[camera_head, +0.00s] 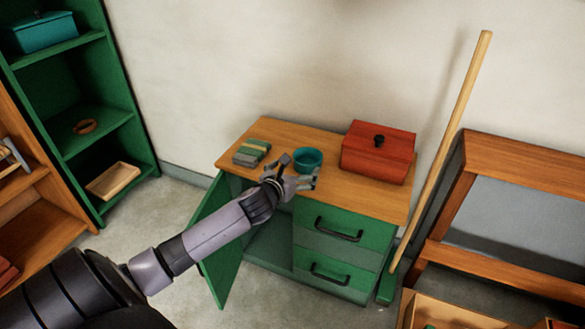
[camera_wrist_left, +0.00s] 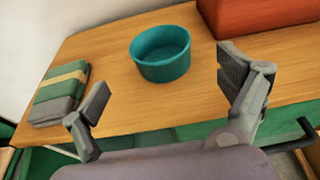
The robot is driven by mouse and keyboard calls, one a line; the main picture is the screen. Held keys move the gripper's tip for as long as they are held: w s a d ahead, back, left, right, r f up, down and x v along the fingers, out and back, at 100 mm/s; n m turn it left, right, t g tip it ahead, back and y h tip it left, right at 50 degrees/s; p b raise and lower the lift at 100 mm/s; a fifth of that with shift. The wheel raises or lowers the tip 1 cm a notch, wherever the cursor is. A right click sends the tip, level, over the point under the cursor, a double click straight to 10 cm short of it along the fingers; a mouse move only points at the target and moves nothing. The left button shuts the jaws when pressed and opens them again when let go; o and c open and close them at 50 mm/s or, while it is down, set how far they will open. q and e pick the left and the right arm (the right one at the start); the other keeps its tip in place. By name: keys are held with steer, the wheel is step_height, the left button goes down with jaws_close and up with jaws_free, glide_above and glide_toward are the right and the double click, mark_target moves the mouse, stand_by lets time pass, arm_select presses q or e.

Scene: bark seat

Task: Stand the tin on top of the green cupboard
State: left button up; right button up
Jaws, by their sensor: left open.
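A teal, round, open-topped vessel, which I take to be the tin (camera_head: 308,160), stands upright on the wooden top of the green cupboard (camera_head: 345,222). It also shows in the left wrist view (camera_wrist_left: 161,58). My left gripper (camera_head: 299,173) is open and empty at the cupboard's front edge. In the left wrist view, its spread fingers (camera_wrist_left: 166,70) lie to either side of the tin, which stands a little beyond them with no visible contact. The cupboard's left door (camera_head: 219,245) hangs open and its two drawers are shut. My right gripper is not in view.
On the cupboard top, a red lidded box (camera_head: 378,155) stands right of the tin and a folded striped cloth (camera_head: 250,152) lies left. A broom (camera_head: 440,150) leans at the right, beside a wooden bench (camera_head: 520,150). Green shelves (camera_head: 125,105) stand at left.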

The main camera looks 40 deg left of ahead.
arm_select(q)
steer(key=s+d+f+n+g+h, duration=0.1)
steer(key=s+d+f+n+g, duration=0.2)
steer(key=s+d+f+n, duration=0.45)
steer(key=s+d+f+n+g, duration=0.35)
steer(key=s+f+n, duration=0.35)
steer(key=s+n, duration=0.25)
steer(key=s+d+f+n+g+h, duration=0.1)
steer(key=s+d+f+n+g, duration=0.1)
steer(key=s+d+n, duration=0.3)
steer(key=s+d+f+n+g+h, duration=0.1)
steer(key=s+d+f+n+g, duration=0.1)
steer(key=s+d+n, duration=0.3)
steer(key=s+f+n, duration=0.1)
steer(key=s+n, duration=0.3)
steer(key=s, duration=0.1)
steer(key=shift+g, duration=0.25)
